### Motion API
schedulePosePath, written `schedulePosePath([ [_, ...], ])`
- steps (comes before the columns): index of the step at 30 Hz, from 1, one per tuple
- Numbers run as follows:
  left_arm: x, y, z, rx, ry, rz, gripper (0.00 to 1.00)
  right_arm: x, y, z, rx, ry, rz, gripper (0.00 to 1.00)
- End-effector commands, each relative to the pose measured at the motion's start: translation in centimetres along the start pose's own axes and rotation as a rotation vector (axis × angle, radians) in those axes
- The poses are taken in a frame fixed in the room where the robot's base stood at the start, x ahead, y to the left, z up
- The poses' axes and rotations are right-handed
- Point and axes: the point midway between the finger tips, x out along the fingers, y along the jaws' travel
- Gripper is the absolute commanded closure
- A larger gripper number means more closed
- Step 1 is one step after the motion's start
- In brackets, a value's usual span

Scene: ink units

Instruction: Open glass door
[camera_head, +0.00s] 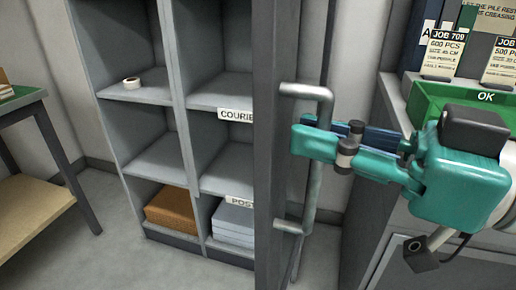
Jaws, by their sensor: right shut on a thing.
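The glass door shows as a dark frame post (276,150) standing upright near the middle, its edge towards me. A grey bar handle (313,190) is fixed to the post by an upper and a lower arm. My right gripper (318,142), teal, comes in from the right and is shut on the upper part of the upright handle bar. Its fingers hide part of the bar. My left gripper is not in view.
Left of the post stands a grey shelf unit (178,110) with a tape roll (131,83), a brown box (173,208) and a white stack (233,219). A table (40,165) is at far left. A counter with a green tray (429,97) and binders is at right.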

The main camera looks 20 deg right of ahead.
Motion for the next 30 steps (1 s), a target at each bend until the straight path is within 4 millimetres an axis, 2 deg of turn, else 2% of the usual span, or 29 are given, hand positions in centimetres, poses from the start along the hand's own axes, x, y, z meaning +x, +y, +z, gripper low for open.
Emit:
schedulePosePath([
  [1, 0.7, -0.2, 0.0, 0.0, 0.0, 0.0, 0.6, -0.7, 0.4, 0.4, -0.003, 0.0, 0.009, 1.0],
  [6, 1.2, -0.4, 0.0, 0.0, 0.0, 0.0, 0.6, -2.0, 0.6, 0.4, -0.005, -0.004, 0.004, 1.0],
  [18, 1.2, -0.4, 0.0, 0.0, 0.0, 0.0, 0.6, -2.2, 0.6, 0.6, -0.004, -0.015, 0.003, 1.0],
  [19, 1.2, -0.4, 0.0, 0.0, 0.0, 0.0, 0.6, -2.2, 0.6, 0.7, -0.005, -0.015, 0.003, 0.87],
  [21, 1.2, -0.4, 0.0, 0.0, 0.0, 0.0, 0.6, -2.2, 0.6, 0.7, -0.004, -0.015, 0.003, 0.77],
  [30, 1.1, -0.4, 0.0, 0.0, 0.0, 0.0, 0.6, -2.4, 0.6, 0.4, -0.003, -0.007, 0.003, 0.77],
])
